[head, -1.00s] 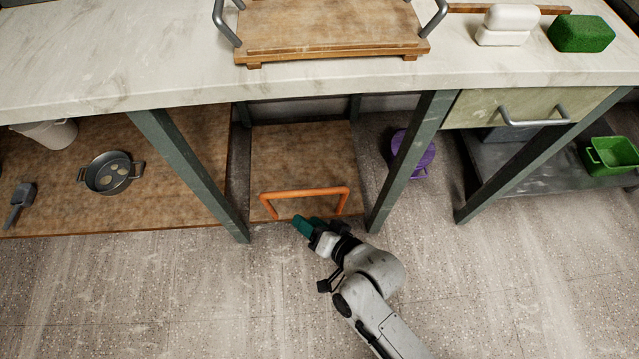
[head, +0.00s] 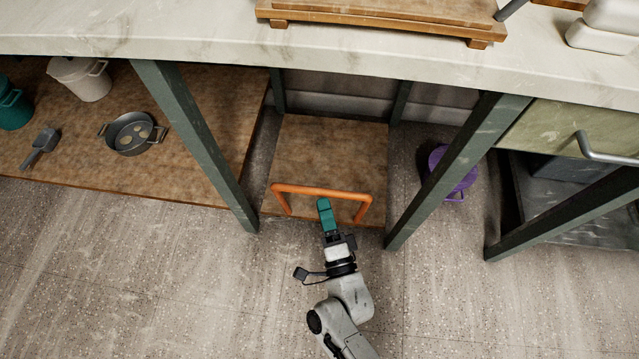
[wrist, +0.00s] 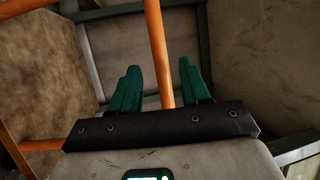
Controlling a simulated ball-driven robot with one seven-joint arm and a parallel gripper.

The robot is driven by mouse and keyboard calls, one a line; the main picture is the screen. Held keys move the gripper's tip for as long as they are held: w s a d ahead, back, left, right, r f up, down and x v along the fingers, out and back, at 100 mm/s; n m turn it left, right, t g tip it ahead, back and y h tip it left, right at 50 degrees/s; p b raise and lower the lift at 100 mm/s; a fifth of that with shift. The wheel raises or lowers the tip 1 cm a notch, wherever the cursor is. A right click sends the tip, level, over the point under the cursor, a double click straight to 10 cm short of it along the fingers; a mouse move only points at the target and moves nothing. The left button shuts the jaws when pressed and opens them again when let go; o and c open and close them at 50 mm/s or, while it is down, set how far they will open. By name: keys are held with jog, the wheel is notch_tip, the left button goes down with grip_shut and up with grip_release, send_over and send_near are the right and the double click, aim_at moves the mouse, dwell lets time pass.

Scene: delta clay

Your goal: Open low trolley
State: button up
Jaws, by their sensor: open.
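The low trolley (head: 330,150) is a flat brown wooden board near the floor, between two dark green posts under the counter. Its orange bar handle (head: 295,189) stands along the front edge. My gripper (head: 324,203) has teal fingers and is at the handle, near the middle of the bar. In the wrist view, the fingers of my gripper (wrist: 160,72) are apart and the orange bar (wrist: 157,45) runs into the gap between them. I cannot tell whether either finger touches the bar.
Green posts (head: 190,140) (head: 455,170) flank the trolley closely. A shelf at left holds a pan (head: 130,118), a scoop (head: 42,142) and pots. A purple pot (head: 463,178) is on the floor at right. The floor in front (head: 180,270) is clear.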

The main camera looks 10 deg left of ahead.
jog(key=b+x, duration=0.1)
jog(key=x, duration=0.5)
jog(key=shift+w, duration=0.35)
jog(key=shift+a+r, duration=0.1)
jog(key=shift+a, duration=0.05)
jog(key=shift+c, duration=0.2)
grip_shut()
